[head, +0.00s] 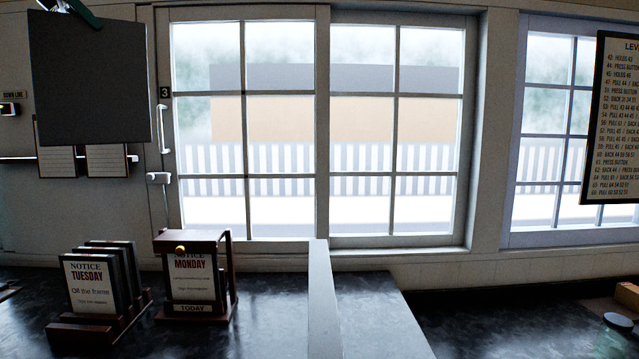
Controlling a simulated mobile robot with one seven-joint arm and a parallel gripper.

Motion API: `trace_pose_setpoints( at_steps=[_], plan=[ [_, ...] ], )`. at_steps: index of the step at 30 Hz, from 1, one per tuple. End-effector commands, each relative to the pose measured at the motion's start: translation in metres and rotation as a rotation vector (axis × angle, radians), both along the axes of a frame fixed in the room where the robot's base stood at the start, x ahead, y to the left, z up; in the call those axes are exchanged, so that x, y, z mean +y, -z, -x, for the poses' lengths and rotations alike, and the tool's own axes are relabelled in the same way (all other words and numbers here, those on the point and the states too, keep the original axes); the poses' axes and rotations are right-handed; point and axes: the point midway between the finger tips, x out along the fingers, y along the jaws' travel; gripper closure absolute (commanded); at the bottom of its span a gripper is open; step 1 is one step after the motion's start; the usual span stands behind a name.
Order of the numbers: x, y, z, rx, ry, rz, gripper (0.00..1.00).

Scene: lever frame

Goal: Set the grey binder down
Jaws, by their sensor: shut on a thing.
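The grey binder (88,82) hangs upright in the air at the upper left, as a dark flat square facing me. My gripper (72,8) is at its top edge, shut on it, and is mostly cut off by the top of the picture. The binder is well above the dark counter (270,290) and apart from it. It hides part of the wall and the tops of papers hung behind it.
A wooden rack of notice boards marked Tuesday (90,285) and a stand with a Monday notice (190,275) are on the counter at the left. A pale upright divider (322,300) crosses the counter. Bare counter shows on either side of it. A sliding window (320,130) is behind.

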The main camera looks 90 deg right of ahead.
Motion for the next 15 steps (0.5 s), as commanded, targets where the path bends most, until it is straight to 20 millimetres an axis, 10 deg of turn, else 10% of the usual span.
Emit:
trace_pose_setpoints(
  at_steps=[15],
  plan=[
    [-0.011, 0.016, 0.055, 0.002, 0.057, 0.001, 1.0]
  ],
)
